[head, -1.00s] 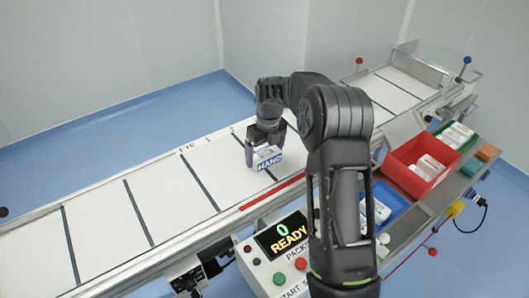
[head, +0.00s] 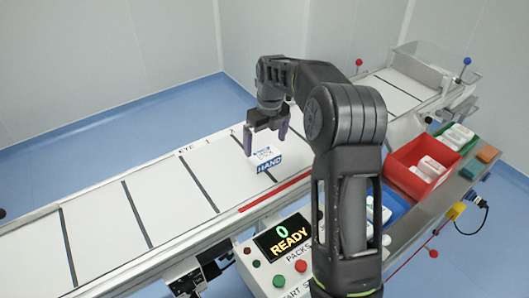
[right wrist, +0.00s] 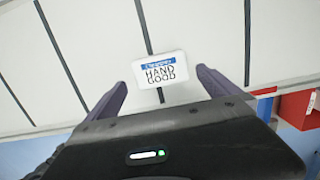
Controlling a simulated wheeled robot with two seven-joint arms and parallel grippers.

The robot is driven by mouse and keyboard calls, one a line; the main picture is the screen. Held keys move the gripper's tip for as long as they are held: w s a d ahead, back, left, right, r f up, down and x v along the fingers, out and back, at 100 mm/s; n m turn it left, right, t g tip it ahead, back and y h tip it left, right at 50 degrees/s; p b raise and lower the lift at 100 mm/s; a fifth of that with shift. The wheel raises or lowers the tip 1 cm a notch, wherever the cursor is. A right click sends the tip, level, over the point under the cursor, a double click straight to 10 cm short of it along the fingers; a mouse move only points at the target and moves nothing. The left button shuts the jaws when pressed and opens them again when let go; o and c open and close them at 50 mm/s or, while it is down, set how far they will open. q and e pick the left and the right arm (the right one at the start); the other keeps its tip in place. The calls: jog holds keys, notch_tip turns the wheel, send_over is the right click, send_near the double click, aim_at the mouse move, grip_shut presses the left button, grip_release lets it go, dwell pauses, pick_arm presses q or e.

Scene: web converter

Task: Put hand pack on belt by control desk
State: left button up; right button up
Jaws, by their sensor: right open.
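The hand pack (head: 266,160), a small white pack with a blue "HAND" label, sits on the white conveyor belt (head: 150,195) near the control desk (head: 285,255). In the right wrist view the pack (right wrist: 160,70) lies between and beyond the fingertips, reading "HAND GOOD". My right gripper (head: 265,140) is open and empty just above and behind the pack, apart from it. It also shows in the right wrist view (right wrist: 162,85) with its two fingers spread. My left gripper is not in view.
The control desk's display reads "0 READY". A red bin (head: 405,165) with white packs, a blue tray (head: 393,208) and a green tray (head: 463,137) stand at the right. A red strip (head: 275,192) runs along the belt's near edge. The belt's left stretch is clear.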

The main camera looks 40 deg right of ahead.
aim_at(267, 156)
jog(key=r, duration=0.6)
jog(key=shift+s, duration=0.4)
jog(key=shift+f, duration=0.15)
